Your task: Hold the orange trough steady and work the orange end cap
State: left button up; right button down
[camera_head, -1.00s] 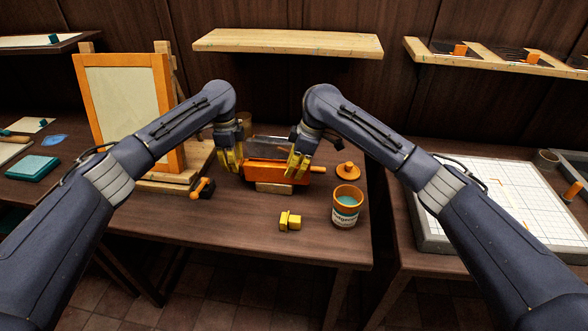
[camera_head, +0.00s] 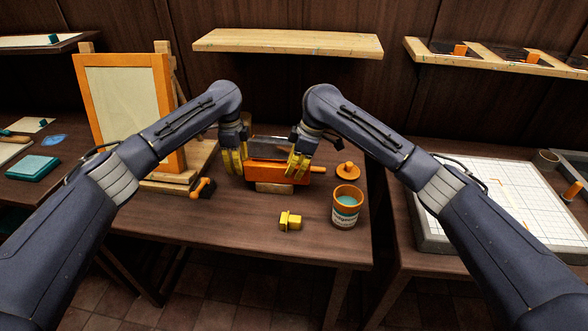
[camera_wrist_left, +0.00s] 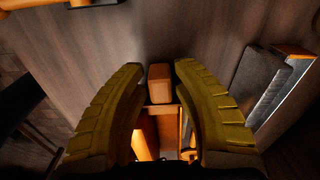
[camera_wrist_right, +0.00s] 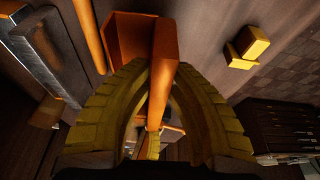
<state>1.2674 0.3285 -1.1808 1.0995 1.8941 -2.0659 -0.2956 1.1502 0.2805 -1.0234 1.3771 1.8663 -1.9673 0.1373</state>
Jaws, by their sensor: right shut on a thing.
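The orange trough (camera_head: 272,173) lies on the table between my grippers, raised on a pale block (camera_head: 270,188). My right gripper (camera_head: 299,170) is at its right end. In the right wrist view, its fingers close on an orange wall of the trough (camera_wrist_right: 165,55). My left gripper (camera_head: 233,165) is at the trough's left end. In the left wrist view, its fingers stand apart with a small orange block (camera_wrist_left: 160,82) between their tips; the block seems to belong to the orange end cap. Gaps show on both sides. The fingers partly hide the trough's ends.
An open paint pot (camera_head: 346,206) stands front right, with an orange knobbed lid (camera_head: 347,170) behind it. A yellow piece (camera_head: 290,221) lies in front. A small orange-and-black tool (camera_head: 202,188) lies left. A framed screen (camera_head: 125,110) stands back left. The front left is clear.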

pick_arm(q)
jog(key=shift+o, duration=1.4)
pick_arm(e)
jog(key=shift+f, duration=0.15)
pick_arm(q)
notch_tip(320, 180, up, 12)
jog(key=shift+a, duration=0.15)
pick_arm(e)
jog(key=c, duration=1.2)
grip_release()
jog(key=shift+c, duration=0.2)
